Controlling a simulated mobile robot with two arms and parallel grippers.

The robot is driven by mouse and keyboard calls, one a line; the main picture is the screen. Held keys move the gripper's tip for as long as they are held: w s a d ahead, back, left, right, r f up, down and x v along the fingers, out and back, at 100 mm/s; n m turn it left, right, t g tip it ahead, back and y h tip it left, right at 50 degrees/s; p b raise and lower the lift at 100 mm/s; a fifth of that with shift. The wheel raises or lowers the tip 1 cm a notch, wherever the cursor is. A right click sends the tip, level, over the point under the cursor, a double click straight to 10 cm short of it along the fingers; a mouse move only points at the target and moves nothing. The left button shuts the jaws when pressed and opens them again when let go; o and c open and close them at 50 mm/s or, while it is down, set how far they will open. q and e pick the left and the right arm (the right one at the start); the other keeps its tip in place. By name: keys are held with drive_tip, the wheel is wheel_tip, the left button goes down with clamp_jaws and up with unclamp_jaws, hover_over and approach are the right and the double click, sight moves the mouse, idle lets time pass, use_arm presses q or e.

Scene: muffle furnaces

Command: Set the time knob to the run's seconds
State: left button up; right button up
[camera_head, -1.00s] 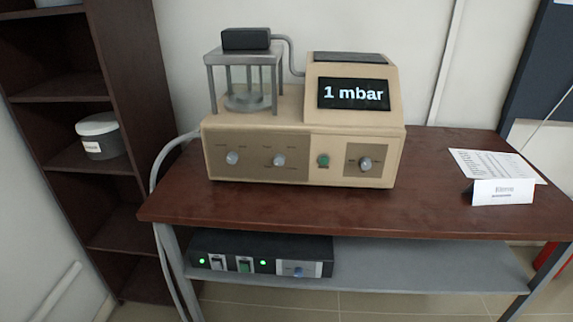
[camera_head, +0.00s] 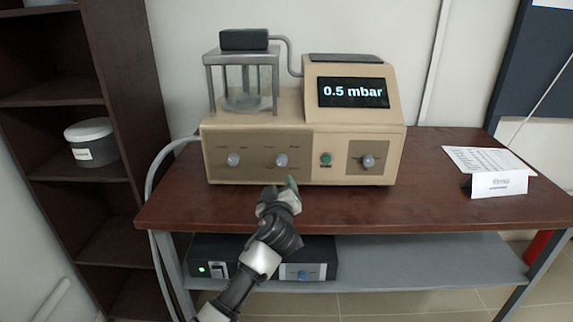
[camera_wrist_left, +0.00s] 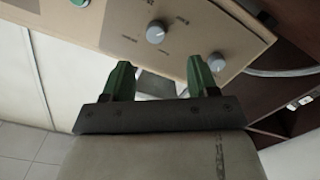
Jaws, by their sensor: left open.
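The beige machine (camera_head: 256,109) stands on the table, its display (camera_head: 353,93) reading "0.5 mbar". Its front has a left knob (camera_head: 233,160), a middle knob (camera_head: 281,160), a green button (camera_head: 326,159) and a right knob (camera_head: 367,161). The knob labels are too small to read, so I cannot tell which is the time knob. My left gripper (camera_head: 291,182) is just below and in front of the middle knob, apart from it. In the left wrist view my open, empty gripper (camera_wrist_left: 159,68) points at the panel, with the middle knob (camera_wrist_left: 156,32) beyond its fingertips. My right gripper is out of view.
A black box (camera_head: 320,248) with a blue knob sits on the lower shelf, partly behind my arm. A dark shelf with a jar (camera_head: 92,143) stands left. The table's right half is mostly clear.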

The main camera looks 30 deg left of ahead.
sight(282, 163)
use_arm(q)
drive_tip(key=x, duration=0.4)
drive_tip(key=r+x, duration=0.1)
drive_tip(key=x, duration=0.2)
drive_tip(key=p+x, duration=0.1)
drive_tip(key=x, duration=0.3)
drive_tip(key=shift+w+a+r, duration=0.15)
drive_tip(key=shift+w, duration=0.2)
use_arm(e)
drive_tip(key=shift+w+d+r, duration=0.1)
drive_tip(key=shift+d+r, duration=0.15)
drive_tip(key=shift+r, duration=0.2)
use_arm(q)
drive_tip(key=c, duration=0.9)
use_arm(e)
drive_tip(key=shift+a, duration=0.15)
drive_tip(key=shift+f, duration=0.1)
